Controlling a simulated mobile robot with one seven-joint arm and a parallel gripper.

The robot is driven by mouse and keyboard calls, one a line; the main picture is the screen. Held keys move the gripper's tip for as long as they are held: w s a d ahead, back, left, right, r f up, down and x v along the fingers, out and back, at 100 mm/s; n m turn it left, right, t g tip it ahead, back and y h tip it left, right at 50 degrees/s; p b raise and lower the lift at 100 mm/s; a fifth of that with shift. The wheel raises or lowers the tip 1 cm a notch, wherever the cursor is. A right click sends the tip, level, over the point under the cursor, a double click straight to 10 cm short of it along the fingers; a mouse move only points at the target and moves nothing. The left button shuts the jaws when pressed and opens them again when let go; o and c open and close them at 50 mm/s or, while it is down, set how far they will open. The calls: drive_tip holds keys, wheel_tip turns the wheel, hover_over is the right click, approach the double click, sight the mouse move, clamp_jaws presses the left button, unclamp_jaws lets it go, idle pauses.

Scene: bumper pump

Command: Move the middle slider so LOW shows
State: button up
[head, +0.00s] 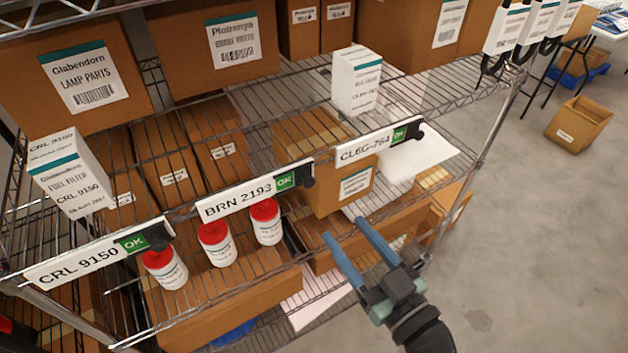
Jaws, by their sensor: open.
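The middle slider is on the white label strip BRN 2193 (235,199), on the front edge of the wire shelf. Its green window (286,181) shows OK, and its dark knob (308,171) sits at the right end of the strip. My gripper (342,228) is in front of the shelf, below and right of that knob. Its two blue fingers are apart with nothing between them, and no contact with the knob shows.
Strips CRL 9150 (80,264) on the left and CLEG-764 (365,149) on the right also show OK. Below stand white bottles with red caps (217,243) and a cardboard box (345,190). Open floor (540,240) lies to the right.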

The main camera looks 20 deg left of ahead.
sight(310, 185)
drive_tip(key=p+x, duration=0.2)
drive_tip(key=x, duration=0.3)
drive_tip(key=p+x, duration=0.1)
drive_tip(key=x, duration=0.4)
drive_tip(key=shift+r+p, duration=0.2)
drive_tip(key=shift+p, duration=0.2)
drive_tip(key=shift+x, duration=0.85)
drive_tip(key=shift+f, duration=0.15)
clamp_jaws()
